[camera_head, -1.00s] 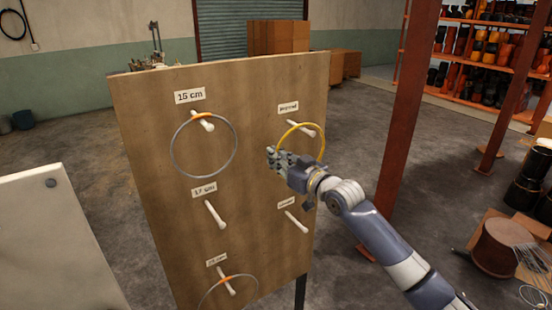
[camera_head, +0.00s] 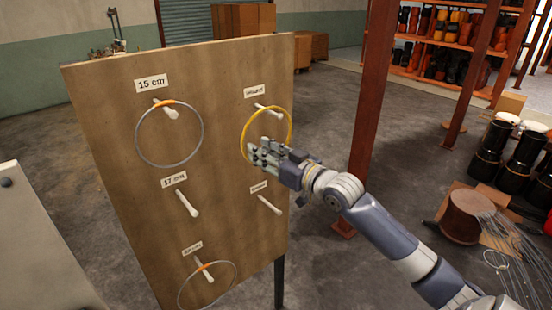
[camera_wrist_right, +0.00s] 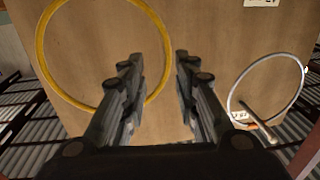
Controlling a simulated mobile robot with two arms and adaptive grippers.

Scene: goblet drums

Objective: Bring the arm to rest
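The brown pegboard (camera_head: 225,130) stands upright in front of me. A yellow ring (camera_head: 291,125) hangs on its upper right white peg (camera_head: 270,111); it also shows in the right wrist view (camera_wrist_right: 39,50). My right gripper (camera_head: 255,153) is in front of the ring's lower part. In the right wrist view its fingers (camera_wrist_right: 157,65) are spread apart with nothing between them. One finger overlaps the ring's edge in that picture; whether they touch is unclear. My right arm reaches in from the lower right. My left gripper is out of view.
A grey ring (camera_head: 203,130) with an orange part hangs on the "15 cm" peg (camera_head: 166,108), another on the lower left peg (camera_head: 204,270). The two middle pegs are bare. A rust-red post (camera_head: 371,110) stands right of the board. Drums (camera_head: 490,150) stand at the right.

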